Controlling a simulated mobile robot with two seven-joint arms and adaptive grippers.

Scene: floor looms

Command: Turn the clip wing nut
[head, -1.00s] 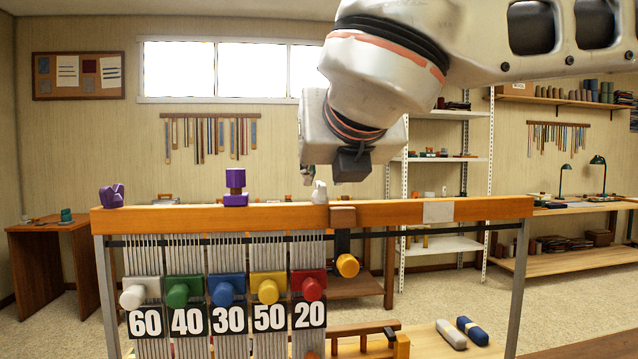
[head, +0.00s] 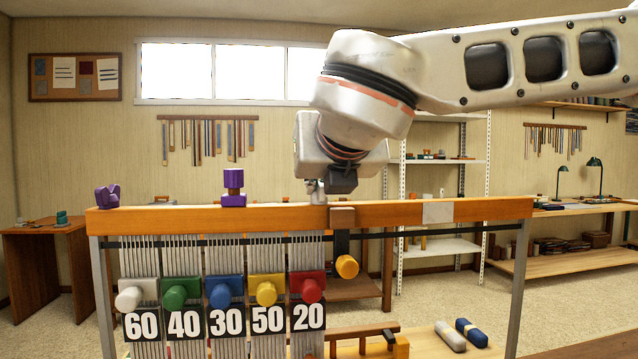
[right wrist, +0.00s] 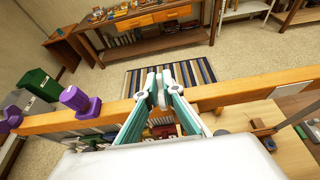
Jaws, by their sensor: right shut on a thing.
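The clip wing nut (right wrist: 152,88) is a small pale grey piece on top of the orange wooden beam (head: 420,212) of the loom. In the head view my right gripper (head: 317,190) points down onto it from above and mostly hides it. In the right wrist view my right gripper (right wrist: 156,90) has its teal fingers closed in around the wing nut, with the pale tips against its sides. How far the nut is turned cannot be told. My left gripper is not in view.
A purple clamp (head: 234,190) and a purple wing-shaped piece (head: 107,196) stand on the beam to the left. Coloured knobs with number plates hang below, including a red knob (head: 311,290).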

